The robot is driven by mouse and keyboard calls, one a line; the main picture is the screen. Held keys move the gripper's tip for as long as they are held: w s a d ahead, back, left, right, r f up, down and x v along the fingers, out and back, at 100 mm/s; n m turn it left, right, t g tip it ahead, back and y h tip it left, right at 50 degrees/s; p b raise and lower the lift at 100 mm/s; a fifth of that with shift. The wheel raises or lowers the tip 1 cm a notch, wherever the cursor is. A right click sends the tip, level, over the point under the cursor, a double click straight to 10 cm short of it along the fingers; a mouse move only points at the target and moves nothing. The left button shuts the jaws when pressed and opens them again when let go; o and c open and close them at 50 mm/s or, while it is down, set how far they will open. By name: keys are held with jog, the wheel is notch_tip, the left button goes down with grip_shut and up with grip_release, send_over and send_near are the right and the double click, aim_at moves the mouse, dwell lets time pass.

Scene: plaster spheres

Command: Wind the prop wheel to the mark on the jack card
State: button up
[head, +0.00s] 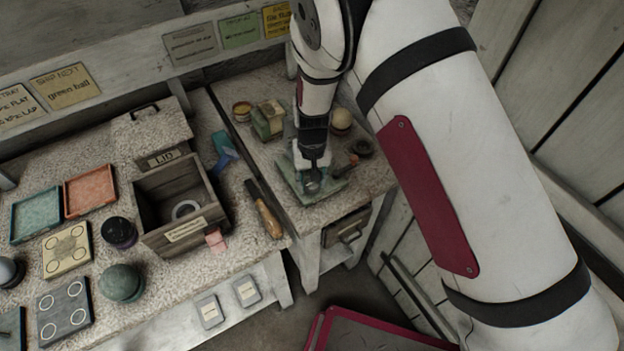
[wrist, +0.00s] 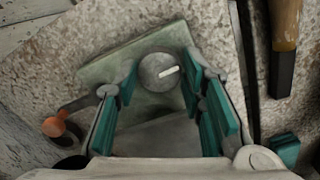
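A round grey wheel (wrist: 160,72) with a short white line on its face sits on a grey-green plate (wrist: 108,70) in the wrist view. The line points to the right, tilted slightly up. My gripper (wrist: 163,76) has its teal-padded fingers on either side of the wheel, with small gaps showing. It is open and points down at the plate (head: 338,190) on the right bench in the head view (head: 312,180). I cannot tell which wall card is the jack card; three cards, grey (head: 190,43), green (head: 239,30) and yellow (head: 276,18), have writing too small to read.
An orange-ended part (wrist: 54,126) lies left of the plate. A chisel-like tool with a wooden handle (head: 265,212) lies by the bench gap. An open wooden box (head: 165,215), trays and spheres fill the left bench. A pale ball (head: 341,119) stands behind my gripper.

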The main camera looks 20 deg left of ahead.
jog(key=shift+r, duration=0.1)
notch_tip(320, 180, up, 12)
dwell(0.7)
